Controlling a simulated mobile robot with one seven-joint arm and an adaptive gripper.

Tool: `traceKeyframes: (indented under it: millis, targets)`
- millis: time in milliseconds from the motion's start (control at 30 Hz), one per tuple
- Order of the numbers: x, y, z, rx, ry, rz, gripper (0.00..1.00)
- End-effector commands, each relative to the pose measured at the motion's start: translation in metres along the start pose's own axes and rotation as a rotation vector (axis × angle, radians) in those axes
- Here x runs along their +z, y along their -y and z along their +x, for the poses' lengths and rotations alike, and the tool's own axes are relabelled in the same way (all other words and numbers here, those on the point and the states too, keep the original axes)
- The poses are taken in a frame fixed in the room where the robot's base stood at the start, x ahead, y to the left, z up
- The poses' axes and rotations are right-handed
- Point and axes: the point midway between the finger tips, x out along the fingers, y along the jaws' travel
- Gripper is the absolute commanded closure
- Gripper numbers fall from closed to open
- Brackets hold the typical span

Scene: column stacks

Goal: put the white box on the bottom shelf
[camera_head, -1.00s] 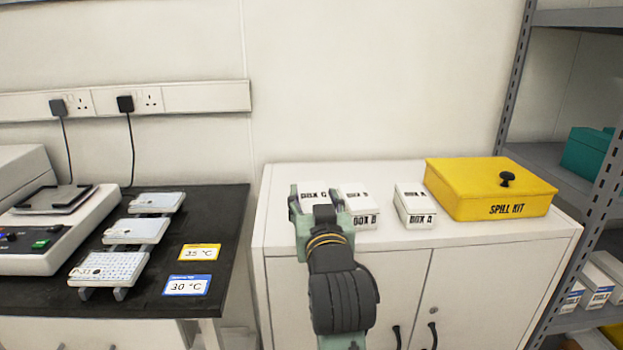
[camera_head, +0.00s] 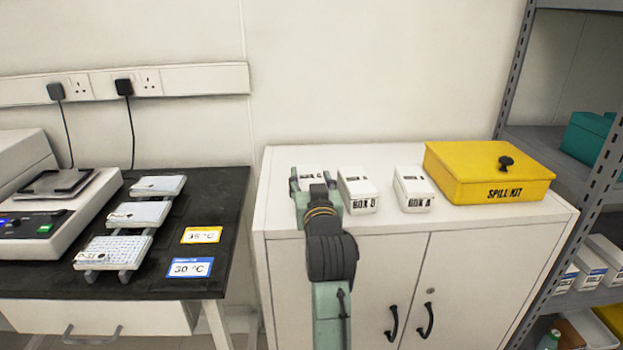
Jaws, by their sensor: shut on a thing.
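A white box (camera_head: 311,176), the leftmost of three on the white cabinet, is between the fingers of my gripper (camera_head: 312,187). My gripper is shut on it, and the gripper and wrist hide most of its front and its label. I cannot tell whether it touches the cabinet top. Two similar white boxes stand to its right: a middle one (camera_head: 357,188) with a partly legible label, and one marked BOX A (camera_head: 412,189). The grey shelf rack (camera_head: 545,142) stands at the far right. Its lowest part in view is cut off by the picture edge.
A yellow spill kit (camera_head: 487,175) stands at the right of the white cabinet (camera_head: 480,222). The rack holds a teal box (camera_head: 588,140) and several white boxes (camera_head: 603,255). At left, a black bench (camera_head: 140,280) carries plates and a device.

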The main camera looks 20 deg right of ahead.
Motion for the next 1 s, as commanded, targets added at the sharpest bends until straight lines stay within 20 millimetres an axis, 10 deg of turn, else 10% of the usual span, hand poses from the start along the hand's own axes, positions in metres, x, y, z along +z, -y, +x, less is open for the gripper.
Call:
traceKeyframes:
  millis: [233, 267, 533, 1000]
  targets:
    - [0.0039, 0.0, -0.0003, 0.0, -0.002, 0.0, 0.88]
    - [0.0038, -0.0001, -0.0001, 0.0, 0.0, 0.0, 0.49]
    - [0.0032, -0.0001, -0.0001, 0.0, 0.0, 0.0, 0.31]
    - [0.005, -0.0008, -0.0079, 0.001, -0.001, 0.001, 0.31]
